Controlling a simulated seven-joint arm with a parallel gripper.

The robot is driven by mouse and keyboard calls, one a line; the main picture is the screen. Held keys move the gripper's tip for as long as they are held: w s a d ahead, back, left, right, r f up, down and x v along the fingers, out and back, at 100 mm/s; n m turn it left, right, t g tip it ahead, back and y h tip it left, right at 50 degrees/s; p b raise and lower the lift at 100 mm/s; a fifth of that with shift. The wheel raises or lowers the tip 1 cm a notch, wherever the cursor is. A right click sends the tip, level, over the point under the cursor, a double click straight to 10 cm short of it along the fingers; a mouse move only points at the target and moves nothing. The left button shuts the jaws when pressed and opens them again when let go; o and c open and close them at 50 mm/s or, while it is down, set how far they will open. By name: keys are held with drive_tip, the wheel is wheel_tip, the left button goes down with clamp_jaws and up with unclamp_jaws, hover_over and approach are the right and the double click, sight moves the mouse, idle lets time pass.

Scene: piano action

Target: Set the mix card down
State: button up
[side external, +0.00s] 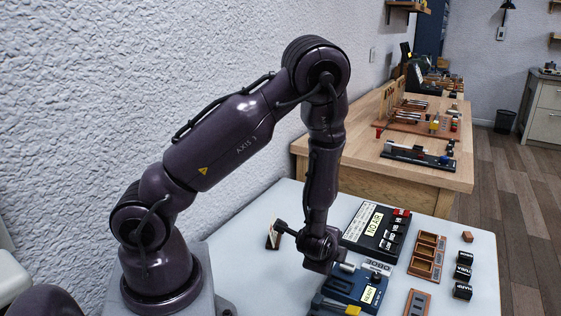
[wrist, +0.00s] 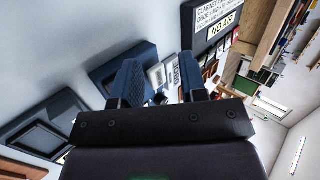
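My gripper (wrist: 158,82) hangs low over the near part of the white table in the side view, beside a blue device (side external: 345,285) with a READY display. In the wrist view its two blue fingers stand well apart, and I see nothing clearly clamped between them. A small pale panel (wrist: 157,76) and a lettered label show in the gap, seemingly beyond the fingertips. I cannot make out a loose mix card for certain. A printed white text panel (side external: 359,217) lies on the black NO AIR box (side external: 381,238), also seen in the wrist view (wrist: 222,28).
A wooden bench (side external: 400,178) is behind.

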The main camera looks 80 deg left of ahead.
drive_tip(key=w+d+r+n+t+h, duration=0.1)
drive_tip(key=d+r+n+h, duration=0.1)
drive_tip(key=d+r+h, duration=0.45)
drive_tip(key=d+r+n+t+h, duration=0.15)
drive_tip(key=d+r, duration=0.25)
drive_tip(key=r, duration=0.6)
drive_tip(key=s+r+n+g, duration=0.2)
drive_tip(key=s+r+n, duration=0.2)
drive_tip(key=s+r, duration=0.8)
drive_tip(key=shift+s+a+y, duration=0.2)
drive_tip(key=shift+s+y, duration=0.2)
drive_tip(key=shift+s, duration=0.8)
drive_tip(key=shift+r+n, duration=0.1)
drive_tip(key=shift+n, duration=0.15)
